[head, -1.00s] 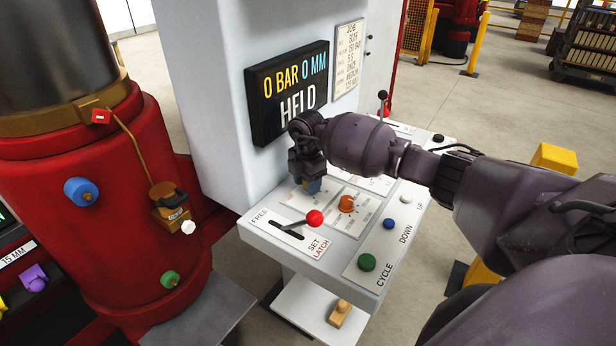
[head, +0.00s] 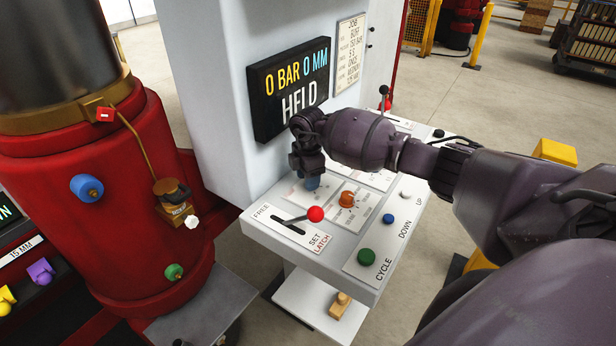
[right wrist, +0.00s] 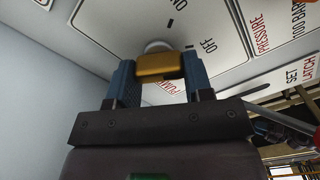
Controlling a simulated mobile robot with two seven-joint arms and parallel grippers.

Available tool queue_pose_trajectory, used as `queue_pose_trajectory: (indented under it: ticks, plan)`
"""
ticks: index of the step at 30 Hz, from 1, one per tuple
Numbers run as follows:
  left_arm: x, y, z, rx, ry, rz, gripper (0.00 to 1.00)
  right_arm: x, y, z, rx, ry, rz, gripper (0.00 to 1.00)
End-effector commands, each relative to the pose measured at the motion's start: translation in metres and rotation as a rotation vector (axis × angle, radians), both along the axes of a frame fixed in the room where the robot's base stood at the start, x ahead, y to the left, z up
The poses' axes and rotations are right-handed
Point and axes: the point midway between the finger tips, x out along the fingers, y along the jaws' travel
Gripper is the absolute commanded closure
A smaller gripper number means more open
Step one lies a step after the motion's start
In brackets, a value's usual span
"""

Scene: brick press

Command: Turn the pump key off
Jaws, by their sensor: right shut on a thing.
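The pump key is a brass-yellow block (right wrist: 158,66) on a round pale stem, standing out from a white plate (right wrist: 120,22) on the console. OFF is printed on the plate to the right of the key, with a short black mark beside it and another mark above. My right gripper (right wrist: 157,72) is shut on the key, one blue finger at each side. In the head view the right gripper (head: 311,182) reaches down to the back left of the console and its fingers hide the key. The PUMP lettering is partly covered by the gripper. My left gripper is not in view.
The console (head: 262,238) also has a red-knobbed lever (head: 315,214), an orange knob (head: 347,198), a green button (head: 366,257) and a blue button (head: 389,218). A display (head: 290,90) above reads 0 BAR, 0 MM, HELD. The red press (head: 130,215) stands left.

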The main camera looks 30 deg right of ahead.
Motion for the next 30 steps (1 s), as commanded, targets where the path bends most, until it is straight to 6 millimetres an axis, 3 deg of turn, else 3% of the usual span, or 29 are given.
queue_pose_trajectory:
  ticks: [1, 6, 17, 30]
  plan:
    - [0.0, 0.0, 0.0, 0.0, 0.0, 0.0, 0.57, 0.001, 0.0, 0.001, 0.0, -0.002, -0.003, 0.5]
    - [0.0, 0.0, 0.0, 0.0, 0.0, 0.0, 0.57, 0.0, 0.0, 0.001, 0.0, -0.001, -0.002, 0.28]
    - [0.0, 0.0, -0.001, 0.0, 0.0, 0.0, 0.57, 0.001, 0.0, 0.007, 0.001, -0.002, 0.0, 0.28]
    - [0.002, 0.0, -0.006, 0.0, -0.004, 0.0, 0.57, 0.001, -0.001, 0.079, -0.002, -0.004, 0.0, 0.28]
